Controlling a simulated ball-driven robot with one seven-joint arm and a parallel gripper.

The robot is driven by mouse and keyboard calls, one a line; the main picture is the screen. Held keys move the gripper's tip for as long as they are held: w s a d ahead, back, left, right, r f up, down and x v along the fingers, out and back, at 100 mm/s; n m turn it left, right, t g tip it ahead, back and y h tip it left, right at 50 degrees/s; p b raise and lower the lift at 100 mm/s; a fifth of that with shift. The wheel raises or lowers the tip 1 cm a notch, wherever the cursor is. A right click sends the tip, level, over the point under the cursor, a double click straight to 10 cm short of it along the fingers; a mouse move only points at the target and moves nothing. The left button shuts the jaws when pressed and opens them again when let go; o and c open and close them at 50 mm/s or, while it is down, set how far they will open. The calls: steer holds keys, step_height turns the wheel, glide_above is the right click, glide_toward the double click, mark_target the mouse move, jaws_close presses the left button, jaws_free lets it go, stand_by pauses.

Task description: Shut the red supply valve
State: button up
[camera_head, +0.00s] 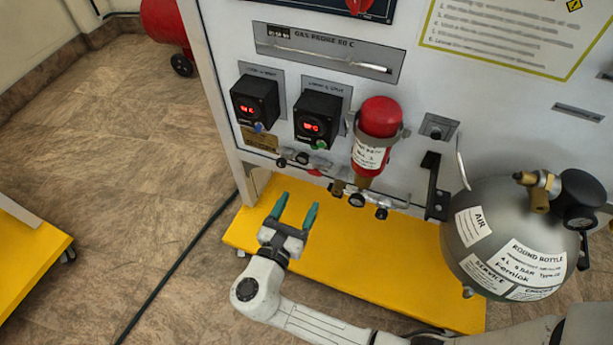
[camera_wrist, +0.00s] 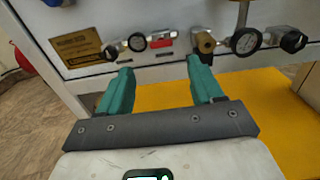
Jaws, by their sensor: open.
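A small red valve handle (camera_head: 314,172) sits on the row of fittings low on the panel, below the two black display units. It also shows in the wrist view (camera_wrist: 161,43), between a dark gauge and a brass fitting. My gripper (camera_head: 298,201) is open and empty, with two green fingers apart. It is in front of and below the fittings, over the yellow base. In the wrist view, the gap between my fingers (camera_wrist: 160,66) lies just below the red handle, not touching it. A larger red knob (camera_head: 358,6) shows at the panel's top, partly cut off.
A red cylinder (camera_head: 381,117) is strapped to the panel right of the displays, with gauges (camera_head: 357,200) beneath it. A grey round bottle (camera_head: 500,235) stands at right. The yellow base (camera_head: 262,228) juts out below. A black cable (camera_head: 180,265) crosses the floor at left.

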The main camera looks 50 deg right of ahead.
mark_target(314, 175)
steer(key=b+x, duration=0.1)
steer(key=x, duration=0.7)
steer(key=shift+d+b, duration=0.2)
steer(key=shift+b, duration=0.15)
steer(key=shift+c, duration=0.3)
steer(key=c, duration=1)
